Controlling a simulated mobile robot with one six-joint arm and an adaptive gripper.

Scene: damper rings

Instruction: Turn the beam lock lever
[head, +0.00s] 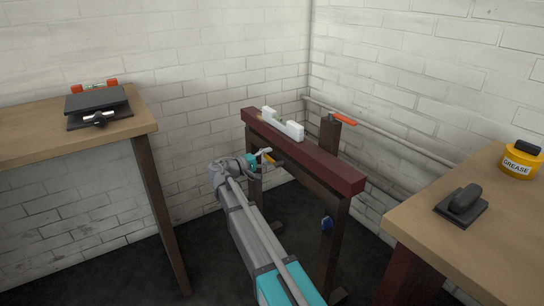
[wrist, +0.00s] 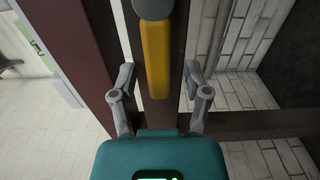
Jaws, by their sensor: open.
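A yellow lever (wrist: 155,60) with a grey rounded hub (wrist: 152,8) runs down the middle of the wrist view, in front of a dark post. My gripper (wrist: 160,75) is open, one finger on each side of the lever's lower part, with a gap on both sides. In the head view my gripper (head: 264,154) is at the near side of the dark red beam (head: 315,158), and a small part of the yellow lever (head: 269,158) shows beside it. The rest of the lever is hidden there.
A white bracket (head: 283,125) sits on the beam. An orange-red handle (head: 343,118) tops a post behind it. The left bench (head: 40,142) holds a dark device (head: 98,101).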

